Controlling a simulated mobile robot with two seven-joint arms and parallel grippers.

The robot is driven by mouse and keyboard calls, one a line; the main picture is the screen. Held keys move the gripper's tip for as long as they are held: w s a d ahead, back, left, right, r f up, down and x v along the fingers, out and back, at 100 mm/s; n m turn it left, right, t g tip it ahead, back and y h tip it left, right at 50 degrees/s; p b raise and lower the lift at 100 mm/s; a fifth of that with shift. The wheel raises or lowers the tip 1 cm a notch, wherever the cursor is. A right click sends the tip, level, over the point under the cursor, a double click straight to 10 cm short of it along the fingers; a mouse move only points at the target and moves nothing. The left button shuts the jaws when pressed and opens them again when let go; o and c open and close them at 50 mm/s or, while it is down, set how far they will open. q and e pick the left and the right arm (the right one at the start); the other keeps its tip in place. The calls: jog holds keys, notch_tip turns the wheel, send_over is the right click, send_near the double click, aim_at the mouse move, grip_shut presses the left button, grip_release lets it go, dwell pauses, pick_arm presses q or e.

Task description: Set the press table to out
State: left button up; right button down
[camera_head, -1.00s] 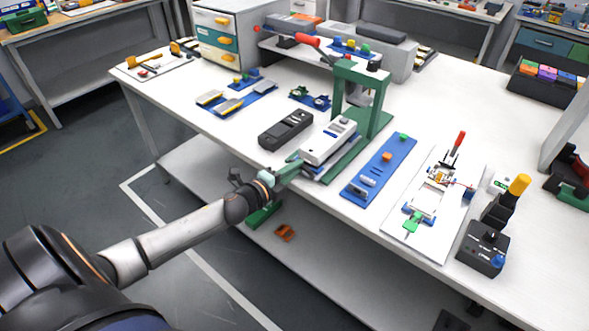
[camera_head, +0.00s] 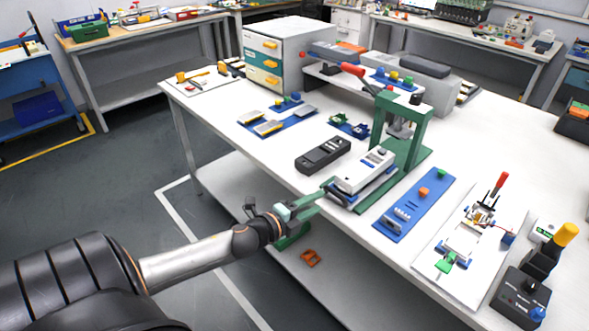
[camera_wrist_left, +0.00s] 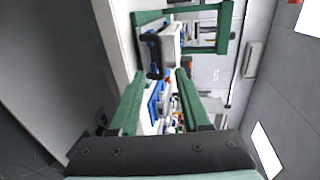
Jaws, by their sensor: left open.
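The green press (camera_head: 412,127) with its red-ended lever (camera_head: 352,69) stands on the white bench. Its table, carrying a white and grey block (camera_head: 364,171), lies in front of the frame, on my side, near the bench edge. A dark loop-shaped handle (camera_wrist_left: 154,56) on the table's near end shows in the left wrist view. My left gripper (camera_head: 312,203) is just off that end, at the bench edge. Its green fingers are apart in the wrist view (camera_wrist_left: 159,98), with no object held and a gap to the handle. My right gripper is not in view.
A black meter (camera_head: 322,154) lies left of the press table. A blue strip fixture (camera_head: 415,204) and a white board (camera_head: 428,262) with a red-handled clamp lie to the right. A drawer cabinet (camera_head: 268,58) stands behind. The floor before the bench is clear.

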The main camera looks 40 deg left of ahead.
pick_arm(q)
jog(key=v, duration=0.7)
jog(key=shift+s+f, duration=0.1)
dwell(0.5)
jog(key=s+d+f+n+g+p, duration=0.2)
jog(key=s+d+f+n+g, duration=0.1)
jog(key=s+d+f+n, duration=0.3)
jog(key=s+d+f+n+g+h+p, duration=0.1)
jog(key=s+d+f+n+g+p, duration=0.1)
jog(key=s+d+f+n, duration=0.5)
jog(key=d+f+n+g, duration=0.1)
jog(key=d+n, duration=0.3)
jog(key=d, duration=0.2)
jog(key=shift+s+f+g, duration=0.3)
